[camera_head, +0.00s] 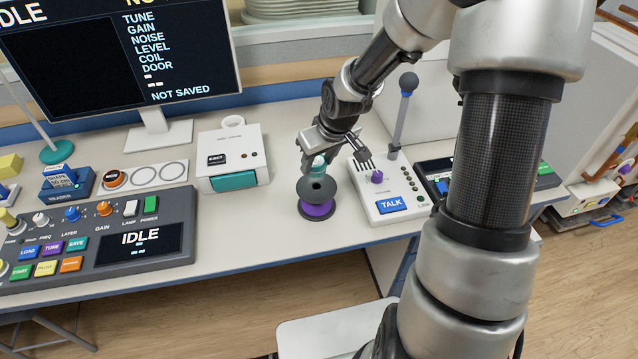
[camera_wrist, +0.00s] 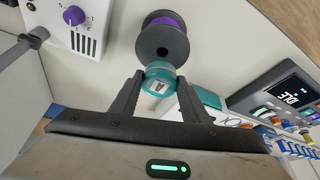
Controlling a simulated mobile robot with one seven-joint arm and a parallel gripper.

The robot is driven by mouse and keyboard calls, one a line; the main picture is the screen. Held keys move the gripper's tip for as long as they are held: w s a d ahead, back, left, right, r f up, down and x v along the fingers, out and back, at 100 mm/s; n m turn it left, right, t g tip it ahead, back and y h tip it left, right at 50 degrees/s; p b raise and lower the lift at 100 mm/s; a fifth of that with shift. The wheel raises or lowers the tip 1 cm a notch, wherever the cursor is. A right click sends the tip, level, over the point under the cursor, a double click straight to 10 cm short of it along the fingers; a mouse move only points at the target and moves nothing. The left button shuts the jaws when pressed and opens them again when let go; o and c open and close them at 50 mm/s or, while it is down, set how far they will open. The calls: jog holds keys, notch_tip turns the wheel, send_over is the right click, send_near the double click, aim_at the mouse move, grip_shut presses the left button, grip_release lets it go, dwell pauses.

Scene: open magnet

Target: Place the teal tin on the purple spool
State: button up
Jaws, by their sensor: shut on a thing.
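The purple spool (camera_head: 318,210) stands upright on the white desk, with dark flanges and a hole in its top. It also shows in the wrist view (camera_wrist: 163,42), just beyond the tin. The teal tin (camera_head: 319,162) has a pale lid with a dark mark, clear in the wrist view (camera_wrist: 160,78). My gripper (camera_wrist: 159,84) is shut on the tin, one finger on each side. In the head view my gripper (camera_head: 317,158) is just behind and above the spool. I cannot tell whether tin and spool touch; the tin's lower part is hidden.
A white intercom box (camera_head: 392,190) with a TALK button and a microphone stalk stands close right of the spool. A white box with a teal front (camera_head: 233,157) is to the left. A control console (camera_head: 100,235) fills the left. Bare desk lies in front.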

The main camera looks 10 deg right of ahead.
aim_at(318, 175)
jog(key=shift+f+b, duration=0.5)
jog(key=shift+f, duration=2.15)
jog(key=shift+f, duration=0.1)
jog(key=shift+f, duration=0.15)
jog(key=o, duration=1.1)
jog(key=shift+c, duration=0.2)
jog(key=shift+r, duration=0.45)
jog(key=p+v, duration=0.4)
jog(key=v, duration=0.7)
jog(key=shift+s+r, duration=0.25)
jog(key=shift+d, duration=0.1)
